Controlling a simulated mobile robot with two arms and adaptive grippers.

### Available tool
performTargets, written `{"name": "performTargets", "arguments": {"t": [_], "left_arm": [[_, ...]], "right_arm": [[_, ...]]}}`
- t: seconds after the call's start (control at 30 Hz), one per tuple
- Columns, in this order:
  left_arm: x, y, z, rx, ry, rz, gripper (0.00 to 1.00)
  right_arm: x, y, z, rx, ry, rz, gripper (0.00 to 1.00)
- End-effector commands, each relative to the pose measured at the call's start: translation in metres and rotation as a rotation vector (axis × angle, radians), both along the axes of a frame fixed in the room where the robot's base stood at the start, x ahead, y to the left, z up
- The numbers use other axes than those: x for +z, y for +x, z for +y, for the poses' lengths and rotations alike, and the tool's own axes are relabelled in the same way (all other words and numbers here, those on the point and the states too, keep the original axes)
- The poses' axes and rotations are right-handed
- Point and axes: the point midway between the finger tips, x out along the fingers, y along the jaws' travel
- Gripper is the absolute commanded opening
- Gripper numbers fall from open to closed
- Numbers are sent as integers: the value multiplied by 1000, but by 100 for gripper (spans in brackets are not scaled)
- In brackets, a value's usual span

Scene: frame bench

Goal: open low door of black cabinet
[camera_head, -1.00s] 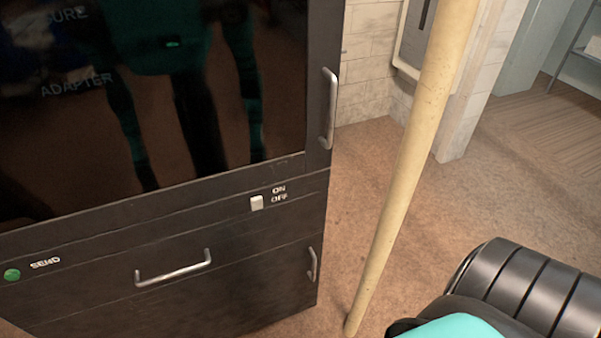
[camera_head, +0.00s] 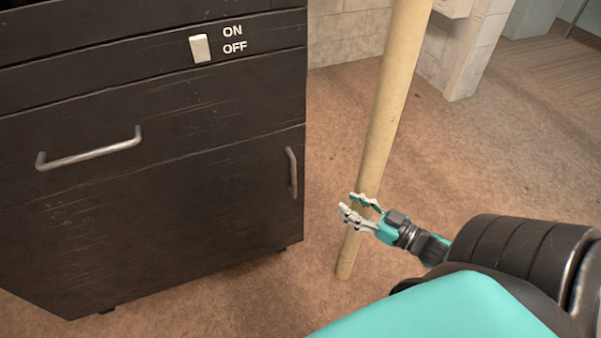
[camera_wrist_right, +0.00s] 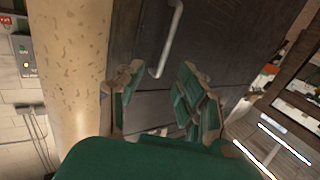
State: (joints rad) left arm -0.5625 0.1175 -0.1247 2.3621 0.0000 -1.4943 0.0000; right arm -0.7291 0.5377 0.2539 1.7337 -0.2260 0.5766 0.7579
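The black cabinet (camera_head: 60,130) stands at the left of the head view. Its low door (camera_head: 190,220) is closed, with a vertical metal handle (camera_head: 292,172) near its right edge. My right gripper (camera_head: 352,207) is open and empty, to the right of the handle and apart from it. In the right wrist view the gripper (camera_wrist_right: 158,100) shows its two fingers spread, with a metal handle (camera_wrist_right: 168,42) on the dark cabinet front beyond them. My left gripper is not in view.
A pale yellow pole (camera_head: 388,110) stands right beside my right gripper, to the right of the cabinet. A drawer handle (camera_head: 90,150) and an on/off switch (camera_head: 200,48) are above the low door. Brown floor (camera_head: 500,150) is clear to the right.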

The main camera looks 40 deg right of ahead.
Motion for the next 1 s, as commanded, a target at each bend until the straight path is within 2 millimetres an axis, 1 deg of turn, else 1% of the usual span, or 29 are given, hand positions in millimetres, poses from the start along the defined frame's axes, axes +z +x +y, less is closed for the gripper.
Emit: {"name": "performTargets", "arguments": {"t": [0.03, 0.13, 0.27, 0.4, 0.8, 0.97, 1.0], "left_arm": [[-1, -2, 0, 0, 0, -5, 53], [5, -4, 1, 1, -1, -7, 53], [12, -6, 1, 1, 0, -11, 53], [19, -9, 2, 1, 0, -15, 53], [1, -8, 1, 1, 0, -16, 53], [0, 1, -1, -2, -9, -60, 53], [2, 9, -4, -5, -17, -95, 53]], "right_arm": [[0, -2, 2, 32, 4, -20, 36], [10, -1, 6, 68, 16, -46, 36], [13, 8, 10, 75, 19, -51, 36], [12, 32, 19, 73, 19, -53, 36], [12, 114, 48, 71, 17, -53, 36], [12, 140, 58, 70, 16, -50, 36], [12, 145, 60, 71, 18, -50, 36]]}}
